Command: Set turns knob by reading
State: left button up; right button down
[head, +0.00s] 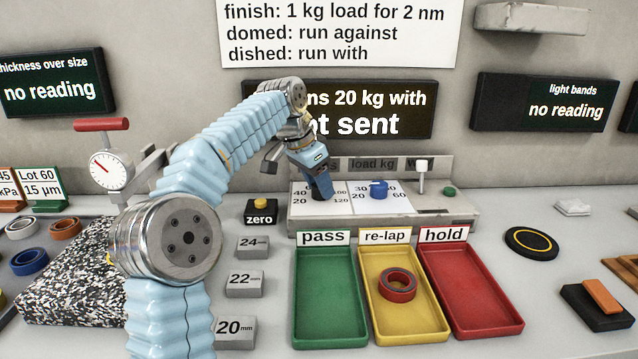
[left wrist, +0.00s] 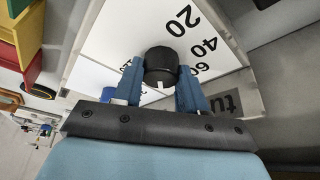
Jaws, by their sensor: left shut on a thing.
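The turns knob (left wrist: 160,62) is a round black knob with a white mark, on a white dial plate with black numbers. The mark points to the bottom of the left wrist view. My left gripper (head: 320,184) is shut on this knob at the console's left dial, one blue finger on each side. In the head view the gripper hides most of the knob. The dial (head: 301,187) shows 20, 40, 100 and 120 there. The centre display (head: 385,122) reads "20 kg with" and, partly hidden by my arm, "sent". My right gripper is not in view.
A blue knob (head: 378,189) and a white-topped lever (head: 422,172) stand right of the held knob. Green (head: 324,330), yellow (head: 412,328) and red (head: 480,300) trays lie in front; the yellow one holds a ring (head: 397,294). The light bands display (head: 545,103) says "no reading".

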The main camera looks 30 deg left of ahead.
pick_arm(q)
jog(key=shift+m, duration=0.3)
jog(key=o, duration=1.1)
jog(key=shift+c, duration=0.2)
jog(key=v, duration=0.7)
jog(key=shift+a+r, duration=0.15)
jog(key=shift+r, duration=0.1)
jog(key=shift+r, duration=0.1)
